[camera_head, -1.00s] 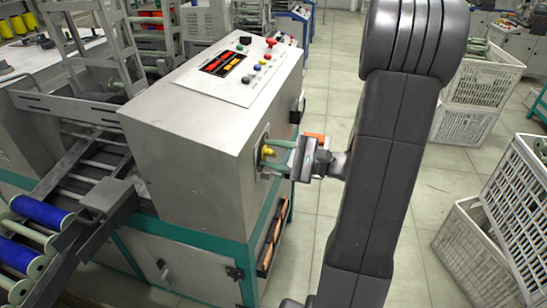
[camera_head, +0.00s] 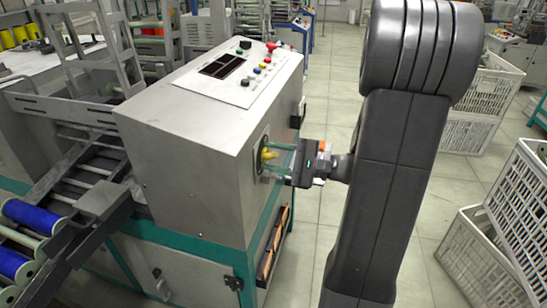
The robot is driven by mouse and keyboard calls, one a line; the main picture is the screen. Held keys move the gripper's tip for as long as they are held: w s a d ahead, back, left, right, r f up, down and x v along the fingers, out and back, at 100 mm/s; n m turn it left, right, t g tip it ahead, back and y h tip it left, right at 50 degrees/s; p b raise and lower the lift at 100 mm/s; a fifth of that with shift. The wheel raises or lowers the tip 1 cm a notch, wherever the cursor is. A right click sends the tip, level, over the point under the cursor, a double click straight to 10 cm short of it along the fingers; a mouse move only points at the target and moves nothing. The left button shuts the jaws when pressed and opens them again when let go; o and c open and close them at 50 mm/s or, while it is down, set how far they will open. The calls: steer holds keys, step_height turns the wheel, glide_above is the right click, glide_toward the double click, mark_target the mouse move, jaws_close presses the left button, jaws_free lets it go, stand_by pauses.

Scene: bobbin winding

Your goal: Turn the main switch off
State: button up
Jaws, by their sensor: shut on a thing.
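The main switch (camera_head: 268,154) is a yellow knob on a round dark plate on the right side face of the grey machine cabinet (camera_head: 190,165). My gripper (camera_head: 273,160) reaches it from the right, its two pale green fingers around the yellow knob and shut on it. My arm comes down from the top right and its wrist stands just right of the switch. The display (camera_head: 221,66) on the cabinet's sloped top panel is dark. The knob's exact angle is hard to tell, as the fingers partly cover it.
Coloured buttons (camera_head: 260,70) sit beside the display. Rollers with blue bobbins (camera_head: 35,217) are at the lower left. White crates (camera_head: 474,105) stand at the right, others (camera_head: 515,195) nearer. The tiled floor between the cabinet and crates is free.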

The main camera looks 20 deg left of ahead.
steer(key=shift+f+n+b, duration=0.1)
steer(key=shift+n+b, duration=0.4)
steer(key=shift+b, duration=0.3)
steer(key=shift+n+b, duration=1.4)
steer(key=shift+b, duration=0.45)
steer(key=o, duration=1.6)
steer(key=shift+c, duration=0.2)
steer(key=w+d, duration=0.1)
steer(key=d, duration=0.8)
steer(key=shift+w, duration=0.15)
